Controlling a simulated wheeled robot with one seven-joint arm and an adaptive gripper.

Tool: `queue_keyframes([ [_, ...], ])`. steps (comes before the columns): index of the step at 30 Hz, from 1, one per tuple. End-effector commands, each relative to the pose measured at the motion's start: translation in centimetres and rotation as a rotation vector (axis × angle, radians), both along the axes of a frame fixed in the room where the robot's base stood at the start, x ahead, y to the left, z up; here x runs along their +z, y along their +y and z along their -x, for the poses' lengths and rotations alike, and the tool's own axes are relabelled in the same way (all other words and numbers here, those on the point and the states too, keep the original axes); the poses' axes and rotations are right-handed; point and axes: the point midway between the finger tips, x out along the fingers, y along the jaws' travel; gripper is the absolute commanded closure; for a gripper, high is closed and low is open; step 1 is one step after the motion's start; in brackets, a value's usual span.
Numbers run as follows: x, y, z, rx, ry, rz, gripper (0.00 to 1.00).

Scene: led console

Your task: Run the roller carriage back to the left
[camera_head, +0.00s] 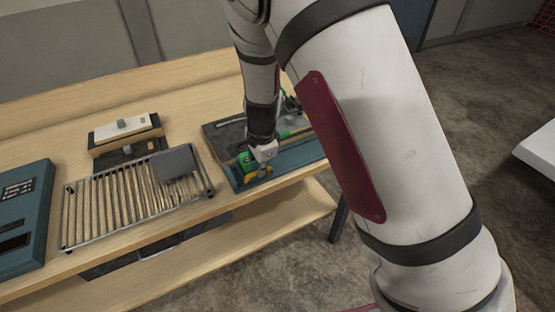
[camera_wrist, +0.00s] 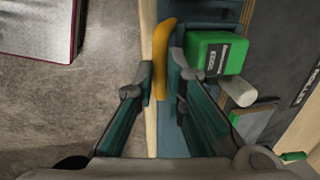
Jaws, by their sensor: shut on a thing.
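The roller carriage is a green block (camera_head: 246,160) near the left end of a long teal bed (camera_head: 297,157). In the wrist view the green block (camera_wrist: 212,53) carries a printed label, with a pale rounded knob (camera_wrist: 238,91) beside it. A yellow-orange handle (camera_wrist: 162,45) stands alongside the block. My gripper (camera_head: 263,172) is down at the front of the carriage. In the wrist view my gripper (camera_wrist: 162,82) has one finger on each side of the handle and is shut on it. My wrist partly hides the carriage in the head view.
A slatted metal rack (camera_head: 125,205) with a grey plate (camera_head: 174,163) lies left of the bed. A teal console (camera_head: 22,222) is at the far left, and a white-topped device (camera_head: 124,128) stands behind the rack. The wooden bench edge (camera_head: 160,246) runs along the front.

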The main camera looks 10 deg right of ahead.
Motion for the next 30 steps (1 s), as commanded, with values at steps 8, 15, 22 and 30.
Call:
queue_keyframes([
  [8,0.0,2.0,0.8,0.000,0.003,-0.001,1.00],
  [15,-0.1,2.3,0.8,0.002,0.004,-0.003,1.00],
  [22,0.0,2.3,0.8,0.003,0.004,-0.003,0.69],
  [30,0.0,2.1,0.7,0.000,0.002,-0.002,0.69],
])
